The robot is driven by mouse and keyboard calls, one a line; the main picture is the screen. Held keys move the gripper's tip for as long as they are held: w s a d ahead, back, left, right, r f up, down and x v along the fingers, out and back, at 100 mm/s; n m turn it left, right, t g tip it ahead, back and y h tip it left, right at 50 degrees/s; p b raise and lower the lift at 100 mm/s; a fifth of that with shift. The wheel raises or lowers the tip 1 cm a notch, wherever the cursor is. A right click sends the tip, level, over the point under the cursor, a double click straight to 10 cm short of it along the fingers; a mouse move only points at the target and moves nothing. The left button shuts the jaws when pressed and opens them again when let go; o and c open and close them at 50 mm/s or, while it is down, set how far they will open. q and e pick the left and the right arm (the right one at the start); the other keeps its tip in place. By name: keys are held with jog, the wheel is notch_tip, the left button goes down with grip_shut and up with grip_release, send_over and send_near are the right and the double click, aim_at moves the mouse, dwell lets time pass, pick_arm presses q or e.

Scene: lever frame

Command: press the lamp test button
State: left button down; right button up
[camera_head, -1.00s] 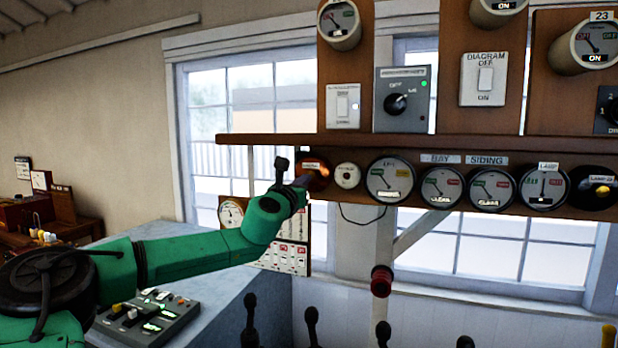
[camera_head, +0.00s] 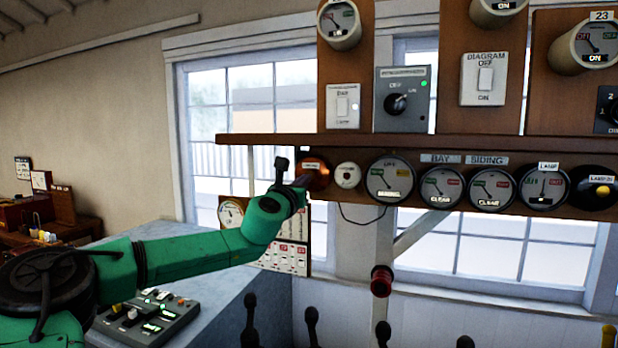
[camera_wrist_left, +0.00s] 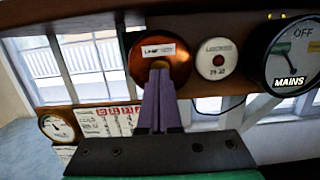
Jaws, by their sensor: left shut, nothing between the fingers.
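A copper-coloured round unit (camera_head: 313,167) sits at the left end of the lower instrument board. My right gripper is out of view.
A white round button (camera_head: 348,176) and several dial gauges (camera_head: 389,181) fill the board between. A wooden shelf (camera_head: 430,143) juts out just above. Lever handles (camera_head: 312,322) and a red-collared post (camera_head: 381,281) stand below. A control panel (camera_head: 150,318) lies under my left arm.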

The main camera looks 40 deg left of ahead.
pick_arm(q)
jog(key=shift+w+a, duration=0.1)
dwell(1.0)
jog(key=v, duration=0.3)
jog(key=p+v, duration=0.1)
jog(key=v, duration=0.1)
jog(key=shift+r, duration=0.4)
